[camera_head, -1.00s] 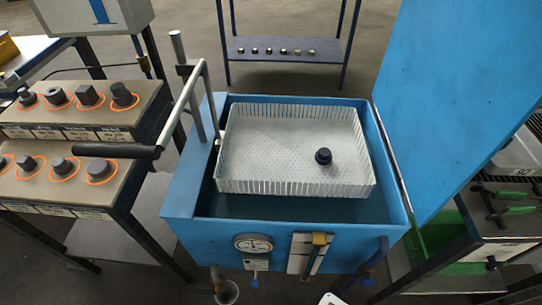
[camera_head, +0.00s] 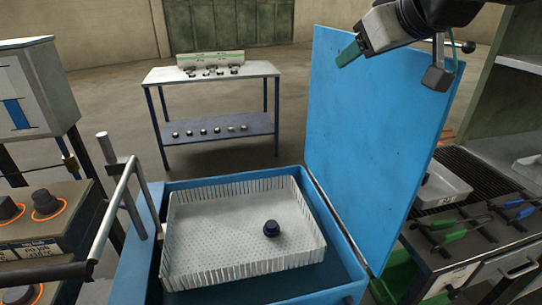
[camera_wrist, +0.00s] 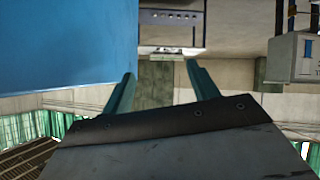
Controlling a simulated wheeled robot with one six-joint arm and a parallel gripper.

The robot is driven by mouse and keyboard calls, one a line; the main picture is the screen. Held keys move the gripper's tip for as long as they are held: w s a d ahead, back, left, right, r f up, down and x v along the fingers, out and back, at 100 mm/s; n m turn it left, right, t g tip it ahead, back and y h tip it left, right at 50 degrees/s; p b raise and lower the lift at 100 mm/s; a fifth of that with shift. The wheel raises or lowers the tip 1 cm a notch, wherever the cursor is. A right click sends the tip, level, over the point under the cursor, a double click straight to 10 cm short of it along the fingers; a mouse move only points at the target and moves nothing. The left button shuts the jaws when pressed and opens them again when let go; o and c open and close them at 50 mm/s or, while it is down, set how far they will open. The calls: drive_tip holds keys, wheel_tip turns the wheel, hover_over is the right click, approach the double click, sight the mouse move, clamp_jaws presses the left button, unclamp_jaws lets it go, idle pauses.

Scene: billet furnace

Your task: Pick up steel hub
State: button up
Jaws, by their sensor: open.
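A small dark round part with a narrower top, which looks like the hub (camera_head: 271,228), sits upright in a white perforated basket (camera_head: 182,273). The basket is in an open blue tank (camera_head: 345,262). My gripper (camera_head: 349,53) is high at the upper right in the head view, in front of the raised blue lid and far above the basket. In the wrist view my gripper (camera_wrist: 159,68) has its two teal fingers spread with nothing between them. The hub does not show in the wrist view.
The raised blue lid (camera_head: 375,140) stands right of the basket. A bent metal handle (camera_head: 122,200) rises at the tank's left. Dark parts (camera_head: 45,201) sit on a left stand. A table (camera_head: 211,74) with small parts stands behind. A tool bench (camera_head: 470,225) is at right.

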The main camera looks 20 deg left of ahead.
drive_tip(key=w+a+f, duration=0.2)
drive_tip(key=a+f, duration=0.1)
drive_tip(key=f, duration=0.3)
drive_tip(key=w+a+f, duration=0.2)
drive_tip(key=a+f, duration=0.2)
drive_tip(key=f, duration=0.3)
drive_tip(key=m+y, duration=0.1)
drive_tip(key=y, duration=0.1)
approach(272, 224)
drive_tip(key=shift+w+a+g, duration=0.3)
drive_tip(key=shift+w+a, duration=0.05)
drive_tip(key=shift+w+a+f, duration=0.1)
drive_tip(key=shift+f, duration=0.15)
drive_tip(key=x, duration=0.7)
drive_tip(key=shift+w, duration=0.15)
drive_tip(key=shift+c, duration=0.3)
clamp_jaws()
